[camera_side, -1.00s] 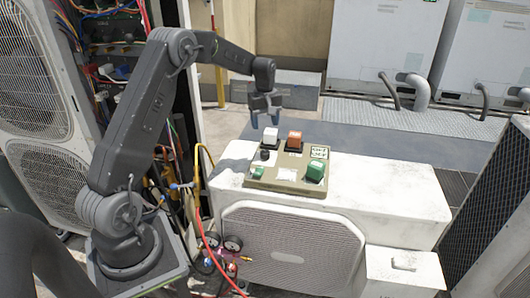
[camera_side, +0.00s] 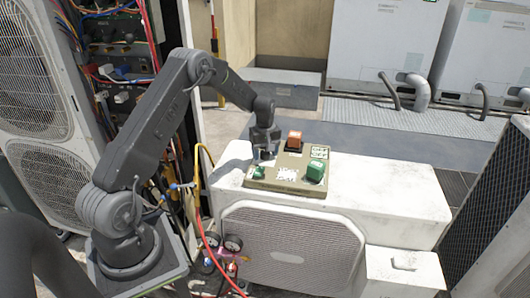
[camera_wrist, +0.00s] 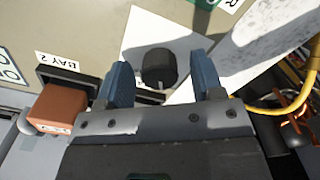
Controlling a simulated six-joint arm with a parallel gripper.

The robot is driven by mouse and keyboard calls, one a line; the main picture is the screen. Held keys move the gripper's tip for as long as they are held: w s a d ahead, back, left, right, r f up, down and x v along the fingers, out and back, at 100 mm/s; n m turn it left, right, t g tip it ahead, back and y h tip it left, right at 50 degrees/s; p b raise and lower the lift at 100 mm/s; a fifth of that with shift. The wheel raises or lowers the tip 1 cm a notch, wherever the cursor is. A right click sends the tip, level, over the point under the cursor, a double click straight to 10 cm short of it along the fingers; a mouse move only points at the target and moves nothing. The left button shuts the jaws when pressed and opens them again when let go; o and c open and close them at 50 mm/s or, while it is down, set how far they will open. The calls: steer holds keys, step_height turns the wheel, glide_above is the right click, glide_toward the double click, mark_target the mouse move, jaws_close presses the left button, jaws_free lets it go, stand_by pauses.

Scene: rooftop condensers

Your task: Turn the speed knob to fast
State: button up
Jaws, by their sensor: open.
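A black round knob (camera_wrist: 159,68) sits on a white patch of the control panel, between the two blue fingertips of my gripper (camera_wrist: 160,82) in the wrist view. The fingers are open, with a gap on each side of the knob. A small light mark shows at the knob's lower edge. In the side view my gripper (camera_side: 265,150) is low over the left part of the olive panel (camera_side: 287,184) and hides the knob.
An orange-red block (camera_side: 294,140) stands at the panel's back; it also shows in the wrist view (camera_wrist: 60,108) by a "BAY 2" label. Green blocks (camera_side: 315,170) and (camera_side: 259,172) sit at the front. The white housing top (camera_side: 390,190) is clear to the right. Yellow hose (camera_wrist: 275,105) lies nearby.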

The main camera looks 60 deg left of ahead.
steer(key=shift+c, duration=0.2)
steer(key=c, duration=0.9)
steer(key=shift+m, duration=0.3)
steer(key=m, duration=0.5)
steer(key=shift+m, duration=0.3)
steer(key=m, duration=0.5)
steer(key=shift+m, duration=0.3)
steer(key=o, duration=0.9)
